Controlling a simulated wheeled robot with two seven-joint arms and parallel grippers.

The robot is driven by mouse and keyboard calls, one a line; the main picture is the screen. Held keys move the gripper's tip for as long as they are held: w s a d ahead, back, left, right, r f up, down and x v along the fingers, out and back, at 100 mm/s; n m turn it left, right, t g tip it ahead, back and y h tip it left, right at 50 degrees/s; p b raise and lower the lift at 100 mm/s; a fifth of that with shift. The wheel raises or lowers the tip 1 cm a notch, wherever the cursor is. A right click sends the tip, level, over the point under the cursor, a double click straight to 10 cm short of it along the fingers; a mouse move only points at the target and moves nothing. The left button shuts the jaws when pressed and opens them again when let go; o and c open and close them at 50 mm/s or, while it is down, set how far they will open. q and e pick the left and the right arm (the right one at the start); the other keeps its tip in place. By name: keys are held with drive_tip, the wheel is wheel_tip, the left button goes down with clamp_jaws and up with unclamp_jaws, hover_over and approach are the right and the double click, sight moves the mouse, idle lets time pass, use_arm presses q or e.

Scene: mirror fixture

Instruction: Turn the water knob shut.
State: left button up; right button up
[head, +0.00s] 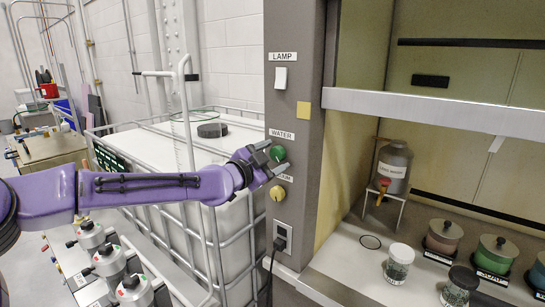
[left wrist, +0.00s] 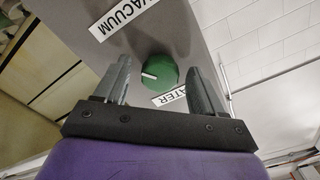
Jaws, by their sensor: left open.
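The green water knob (head: 279,153) is on the grey front post of the cabinet, under the WATER label (head: 281,134). My left gripper (head: 268,159) is open at the knob, its fingers pointing toward the post. In the left wrist view the green knob (left wrist: 162,72) shows between the two open fingers (left wrist: 160,66), with a white pointer mark on its left side. I cannot tell whether the fingers touch it. The VACUUM label (left wrist: 128,14) shows above the knob there, and the WATER label is partly hidden by a finger. My right gripper is not in view.
A yellow knob (head: 277,193) sits below the green one. A lamp switch (head: 281,78) is higher on the post, and a socket with a plugged cord (head: 281,238) is lower. A caged white tank (head: 165,140) stands left of the post. Jars stand inside the cabinet.

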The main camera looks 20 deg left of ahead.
use_arm(q)
drive_tip(key=c, duration=1.1)
drive_tip(key=shift+o, duration=0.2)
